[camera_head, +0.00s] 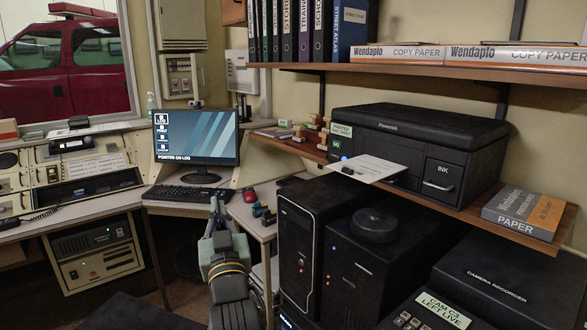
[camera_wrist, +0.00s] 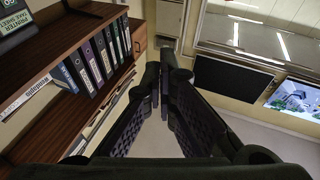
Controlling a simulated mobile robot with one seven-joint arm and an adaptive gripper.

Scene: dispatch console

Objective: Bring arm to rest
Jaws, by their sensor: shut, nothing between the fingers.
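My gripper (camera_head: 217,207) points upward in the lower middle of the head view, in front of the desk with the monitor and apart from the things around it. In the wrist view my gripper (camera_wrist: 164,68) shows its two dark fingers with the tips close together and nothing between them. The arm below it rises from the bottom edge of the head view.
A monitor (camera_head: 196,137), a keyboard (camera_head: 185,193) and a red mouse (camera_head: 249,195) are on the desk behind my gripper. Black computer towers (camera_head: 300,235) stand close to its right. A printer (camera_head: 420,145) sits on a shelf at right. Binders (camera_wrist: 92,62) show in the wrist view.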

